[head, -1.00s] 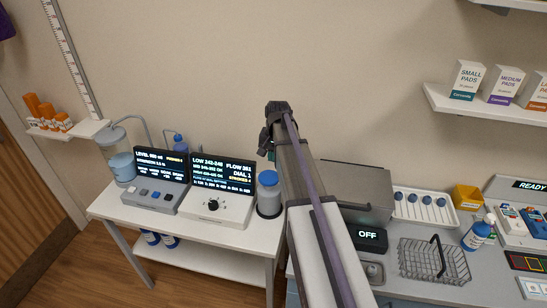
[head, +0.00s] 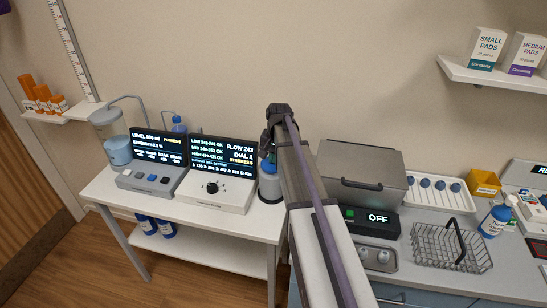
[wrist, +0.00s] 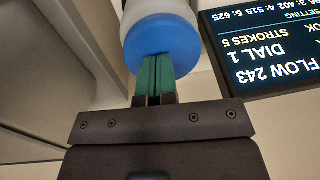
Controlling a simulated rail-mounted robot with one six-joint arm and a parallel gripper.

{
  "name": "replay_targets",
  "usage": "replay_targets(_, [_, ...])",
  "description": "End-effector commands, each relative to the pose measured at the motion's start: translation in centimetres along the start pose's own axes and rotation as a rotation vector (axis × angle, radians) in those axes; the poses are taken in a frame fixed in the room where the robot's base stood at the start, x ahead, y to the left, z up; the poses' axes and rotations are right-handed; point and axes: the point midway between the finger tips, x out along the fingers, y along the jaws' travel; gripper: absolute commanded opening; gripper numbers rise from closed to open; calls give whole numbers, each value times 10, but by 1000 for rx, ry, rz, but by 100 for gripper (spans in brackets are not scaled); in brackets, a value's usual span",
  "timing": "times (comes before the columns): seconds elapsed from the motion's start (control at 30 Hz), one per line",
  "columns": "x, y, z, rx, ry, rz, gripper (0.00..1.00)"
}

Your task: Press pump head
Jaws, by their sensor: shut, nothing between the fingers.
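The pump head is a round blue cap (wrist: 163,35) on a pale body, in the upper middle of the wrist view. In the head view the blue cap (head: 267,166) is partly hidden behind my arm. My gripper (wrist: 154,62) has its green fingers shut and empty, their tips overlapping the cap's near edge. I cannot tell whether they touch it. In the head view my gripper (head: 268,152) is over the pump, mostly hidden by my wrist. The dark display (wrist: 255,50) beside it reads flow 243, dial 1, strokes 5.
A console with a black dial (head: 212,187) stands left of the pump on the white table (head: 190,218). A clear tank (head: 115,150) stands farther left. Right are a grey lidded box (head: 360,170), an OFF display (head: 378,218) and a wire basket (head: 450,248).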

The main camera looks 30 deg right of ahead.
Motion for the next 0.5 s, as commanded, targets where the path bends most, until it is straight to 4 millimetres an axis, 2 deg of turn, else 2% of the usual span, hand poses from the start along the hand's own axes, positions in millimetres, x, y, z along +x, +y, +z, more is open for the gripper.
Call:
replay_targets(0.03, [12,1,0,0,-1,0,0])
replay_targets(0.37, [8,2,2,0,-3,2,0])
replay_targets(0.5, [-1,1,2,0,-3,2,0])
